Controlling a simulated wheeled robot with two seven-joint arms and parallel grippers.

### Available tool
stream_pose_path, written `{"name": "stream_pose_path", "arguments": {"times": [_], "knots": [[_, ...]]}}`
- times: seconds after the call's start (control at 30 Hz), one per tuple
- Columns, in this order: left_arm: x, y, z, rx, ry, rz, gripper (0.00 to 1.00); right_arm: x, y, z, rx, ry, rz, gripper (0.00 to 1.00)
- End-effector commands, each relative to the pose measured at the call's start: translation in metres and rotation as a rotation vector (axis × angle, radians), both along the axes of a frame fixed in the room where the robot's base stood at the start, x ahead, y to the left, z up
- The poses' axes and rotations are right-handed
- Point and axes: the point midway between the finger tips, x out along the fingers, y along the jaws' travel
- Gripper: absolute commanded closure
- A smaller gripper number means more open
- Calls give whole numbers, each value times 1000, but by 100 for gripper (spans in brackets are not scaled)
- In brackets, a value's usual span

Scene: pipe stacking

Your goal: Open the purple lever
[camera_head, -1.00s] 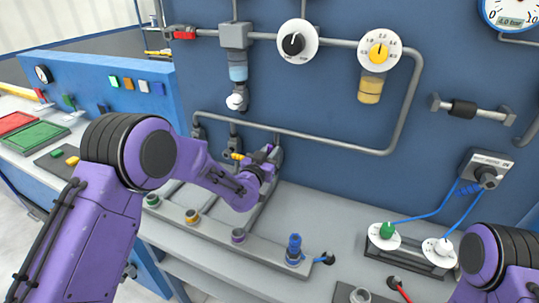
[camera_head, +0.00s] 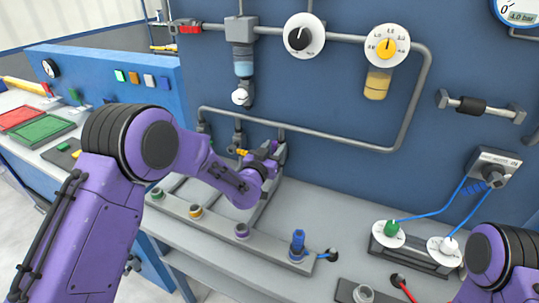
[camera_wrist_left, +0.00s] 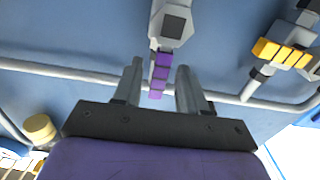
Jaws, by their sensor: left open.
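The purple lever (camera_wrist_left: 161,72) hangs from a grey valve body (camera_wrist_left: 172,22) in the left wrist view, a short purple segmented handle pointing down. My left gripper (camera_wrist_left: 158,82) is open, with one finger on each side of the lever. I cannot tell whether either finger touches it. In the head view my left gripper (camera_head: 266,160) reaches the pipe valves at the foot of the blue panel, and my own wrist hides much of the lever there. My right forearm shows at the lower right, but its gripper is out of view.
A yellow lever (camera_wrist_left: 265,50) on a neighbouring valve is to the right in the wrist view. A grey pipe (camera_head: 330,137) runs along the blue panel above the valves. A blue-topped fitting (camera_head: 298,243) stands on the bench, right of my left arm. The bench between it and the panel is mostly clear.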

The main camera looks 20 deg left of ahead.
Motion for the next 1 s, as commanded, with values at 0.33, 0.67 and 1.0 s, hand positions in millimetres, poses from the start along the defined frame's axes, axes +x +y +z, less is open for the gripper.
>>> {"name": "stream_pose_path", "arguments": {"times": [0.33,0.67,1.0], "knots": [[-76,13,-2,-1,0,1,58,0,0,-24,0,0,0,31],[-97,16,0,-1,0,0,58,0,0,-26,0,0,0,31],[-96,16,11,-1,-1,1,58,0,0,-15,0,0,0,31]]}}
